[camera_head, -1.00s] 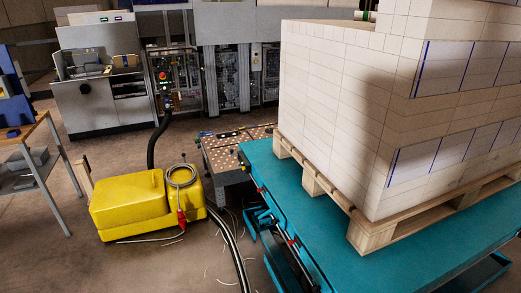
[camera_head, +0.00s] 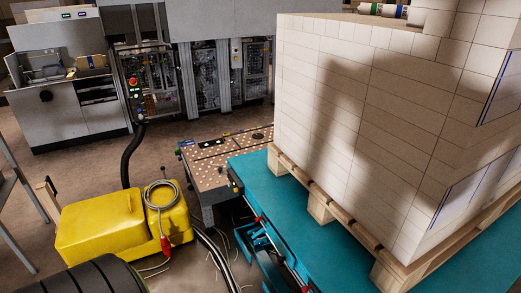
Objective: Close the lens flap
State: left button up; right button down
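No lens flap can be made out in the head view. Neither of my grippers is in view. A tall stack of white reams (camera_head: 350,130) stands on a wooden pallet (camera_head: 318,202) at the right. The pallet rests on a teal lift table (camera_head: 268,188). A grey machine with a control post (camera_head: 133,85) stands at the back; any lens on it is too small to tell.
A yellow wheeled unit (camera_head: 100,222) with a coiled grey cable stands at the lower left. A dark hose (camera_head: 131,155) and loose strands lie near it. A perforated table (camera_head: 215,165) adjoins the lift table. Open floor lies at the left.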

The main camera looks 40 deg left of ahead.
aim_at(220, 171)
jog(key=i+j+z, duration=0.25)
jog(key=j, duration=0.95)
jog(key=j+z, duration=0.25)
jog(key=j, duration=1)
